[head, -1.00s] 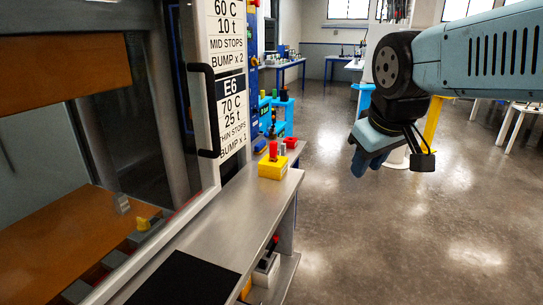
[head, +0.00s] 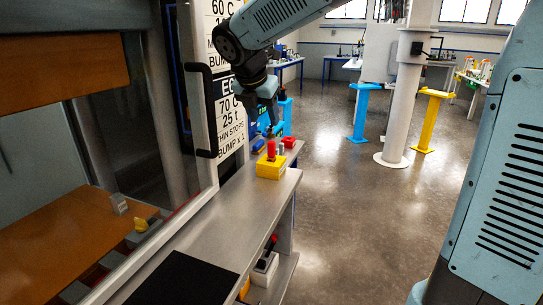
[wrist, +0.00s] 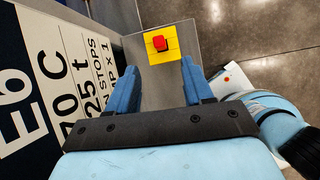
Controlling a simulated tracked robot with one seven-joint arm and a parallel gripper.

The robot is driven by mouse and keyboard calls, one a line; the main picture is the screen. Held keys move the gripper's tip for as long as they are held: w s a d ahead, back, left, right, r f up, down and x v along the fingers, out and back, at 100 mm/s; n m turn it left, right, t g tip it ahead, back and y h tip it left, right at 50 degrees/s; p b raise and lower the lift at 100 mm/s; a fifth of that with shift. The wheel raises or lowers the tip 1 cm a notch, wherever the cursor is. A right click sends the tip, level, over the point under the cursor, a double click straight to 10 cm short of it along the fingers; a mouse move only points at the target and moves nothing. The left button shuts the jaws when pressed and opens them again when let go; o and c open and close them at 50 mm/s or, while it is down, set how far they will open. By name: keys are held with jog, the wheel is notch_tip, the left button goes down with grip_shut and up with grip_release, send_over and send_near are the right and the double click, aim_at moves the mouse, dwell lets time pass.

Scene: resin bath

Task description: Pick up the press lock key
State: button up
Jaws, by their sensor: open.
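A red upright piece (head: 271,150), which looks like the press lock key, stands on a yellow block (head: 270,169) at the far end of the steel ledge. In the wrist view the red piece (wrist: 160,43) shows from above on the yellow block (wrist: 174,52), beyond my fingertips. My gripper (head: 264,112) is above and a little behind the block in the head view. Its two blue fingers are apart and empty, as the wrist view (wrist: 160,78) shows. They are not touching the red piece.
The steel ledge (head: 222,222) is largely clear, with a black mat (head: 180,280) near its front. The press door handle (head: 205,110) and printed sign (head: 231,125) stand at left. A white box with a red button (wrist: 235,78) sits lower. Open floor (head: 345,220) lies right.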

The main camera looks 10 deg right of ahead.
aim_at(271, 142)
jog(key=shift+n, duration=0.3)
jog(key=x, duration=0.6)
jog(key=shift+w+a+f, duration=0.25)
jog(key=shift+w+f, duration=0.1)
jog(key=shift+x, duration=2.7)
jog(key=shift+s+d, duration=0.15)
grip_shut()
